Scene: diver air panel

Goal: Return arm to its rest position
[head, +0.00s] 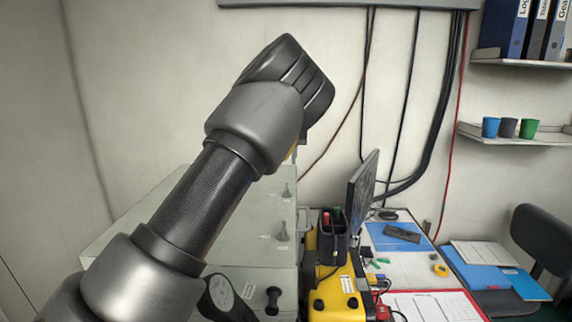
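My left arm (205,200) comes in from the lower left and rises across the view, bent at a dark joint (290,80) high in front of the wall. The fingers of my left gripper are not visible, so I cannot tell whether they are open or shut, or whether they hold anything. My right gripper is not in view. Behind my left arm is a pale grey-green panel box (140,212). It has small dark fittings with labels, such as one fitting (282,232) near its right edge. My arm hides much of the box.
Right of the box is a yellow case (338,295) with a dark pen holder (332,240). A monitor (362,192) stands on a white desk with papers, a blue folder (480,277) and a tape roll (440,270). A chair (542,238) is at right. Cables and shelves are on the wall.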

